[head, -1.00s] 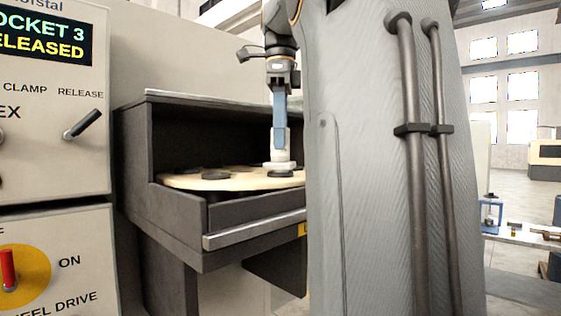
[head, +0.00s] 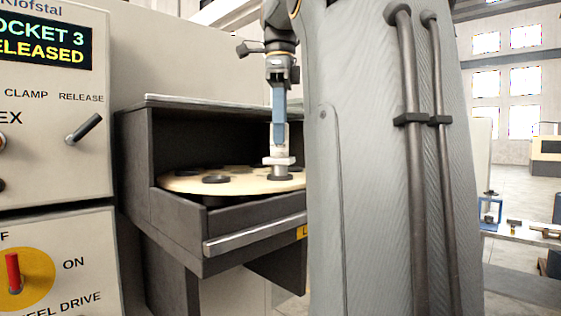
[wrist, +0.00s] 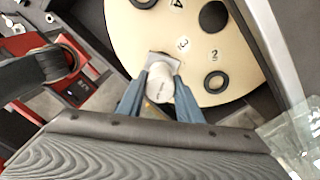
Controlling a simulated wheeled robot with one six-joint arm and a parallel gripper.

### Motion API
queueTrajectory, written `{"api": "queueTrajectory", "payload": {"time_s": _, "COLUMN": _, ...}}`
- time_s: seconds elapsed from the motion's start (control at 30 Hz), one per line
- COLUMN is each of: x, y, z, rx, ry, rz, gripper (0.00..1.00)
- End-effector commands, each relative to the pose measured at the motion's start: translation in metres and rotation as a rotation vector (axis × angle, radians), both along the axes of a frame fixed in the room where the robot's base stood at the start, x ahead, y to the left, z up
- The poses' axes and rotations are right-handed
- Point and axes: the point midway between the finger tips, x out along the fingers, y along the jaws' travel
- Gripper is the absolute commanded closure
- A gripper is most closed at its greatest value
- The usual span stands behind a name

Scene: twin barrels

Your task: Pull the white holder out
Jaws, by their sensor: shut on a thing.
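The white holder (head: 281,142) stands upright over a socket near the front right of the round cream wheel (head: 190,185). Its wide flange is clear of the wheel, and a narrower part below shows between flange and dark socket ring. I cannot tell whether its lower end is still inside the socket. My gripper (head: 279,125) points down with its blue fingers shut on the holder's upper part. In the wrist view the holder (wrist: 159,88) sits between both fingers, with its squarish flange over the wheel (wrist: 150,30).
The wheel has several dark-ringed, numbered sockets. A dark housing (head: 130,150) walls it at left and back, with a metal front rail (head: 255,233). The control panel (head: 50,110) at left reads "RELEASED". My grey column hides the right side.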

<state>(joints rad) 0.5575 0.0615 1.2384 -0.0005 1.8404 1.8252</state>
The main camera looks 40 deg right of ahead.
Motion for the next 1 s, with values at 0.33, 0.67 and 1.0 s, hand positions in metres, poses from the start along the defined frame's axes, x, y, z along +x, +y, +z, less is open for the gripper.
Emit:
{"api": "queueTrajectory", "payload": {"time_s": 0.33, "x": 0.0, "y": 0.0, "z": 0.014, "rx": -0.001, "ry": -0.003, "rz": 0.0, "gripper": 0.98}}
{"api": "queueTrajectory", "payload": {"time_s": 0.67, "x": 0.0, "y": 0.0, "z": 0.028, "rx": -0.001, "ry": -0.003, "rz": 0.0, "gripper": 0.98}}
{"api": "queueTrajectory", "payload": {"time_s": 1.0, "x": 0.0, "y": 0.0, "z": 0.041, "rx": -0.001, "ry": -0.001, "rz": 0.0, "gripper": 0.98}}
